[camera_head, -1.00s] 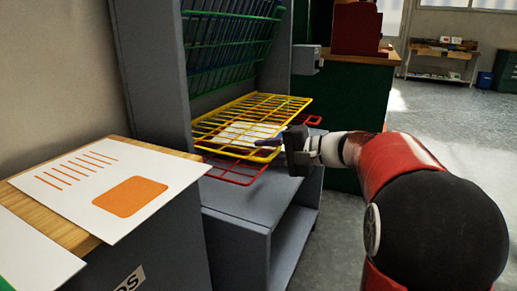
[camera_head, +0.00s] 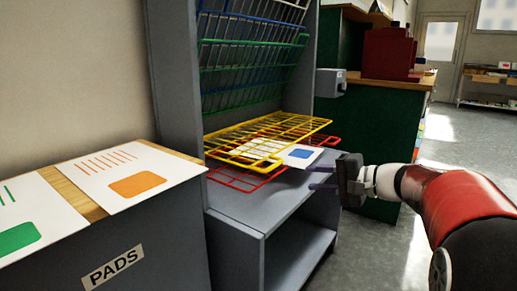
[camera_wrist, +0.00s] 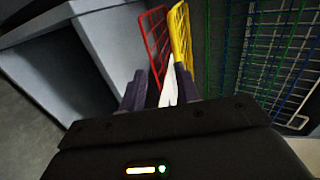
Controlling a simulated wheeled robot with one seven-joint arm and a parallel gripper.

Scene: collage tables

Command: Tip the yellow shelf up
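The yellow wire shelf (camera_head: 318,124) lies lowered and slightly tilted in the grey rack, just above the red wire shelf (camera_head: 222,181). A white sheet with a blue patch (camera_head: 303,153) sticks out from under the yellow shelf, over the red one. My gripper (camera_head: 313,177) is right of the shelves, apart from them, its two fingers spread and pointing left. In the wrist view, the yellow shelf (camera_wrist: 181,38) and the red shelf (camera_wrist: 155,45) lie beyond the fingers. The white sheet (camera_wrist: 168,88) shows edge-on between them, and I see nothing gripped.
Green and blue wire shelves (camera_head: 250,60) stand tipped up in the grey rack (camera_head: 178,95). A cabinet marked PADS (camera_head: 165,240) with printed sheets is at the left. A dark green cabinet (camera_head: 370,120) stands behind my arm. Open floor lies to the right.

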